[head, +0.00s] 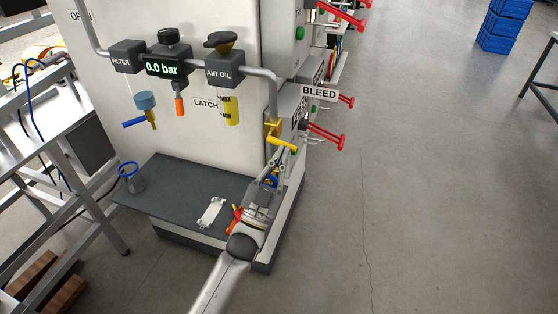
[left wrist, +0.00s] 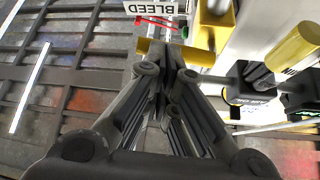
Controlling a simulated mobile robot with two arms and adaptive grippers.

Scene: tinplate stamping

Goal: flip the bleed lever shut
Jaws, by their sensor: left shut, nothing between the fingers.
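The yellow bleed lever (head: 283,143) sits on a yellow valve body at the lower end of the grey pipe, left of the BLEED sign (head: 320,93). My left gripper (head: 281,158) is shut and empty just below the lever. In the left wrist view, the closed fingertips (left wrist: 167,52) overlap yellow metal (left wrist: 143,46) just beyond them, below the BLEED sign (left wrist: 156,8). They partly hide it, and I cannot tell whether they touch it. My right gripper is not in view.
The gauge (head: 166,68) reads 0.0 bar, between the filter (head: 127,57) and air oil unit (head: 224,70). Red levers (head: 327,136) stick out at the right. A dark shelf (head: 165,187) holds a white part (head: 211,212).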

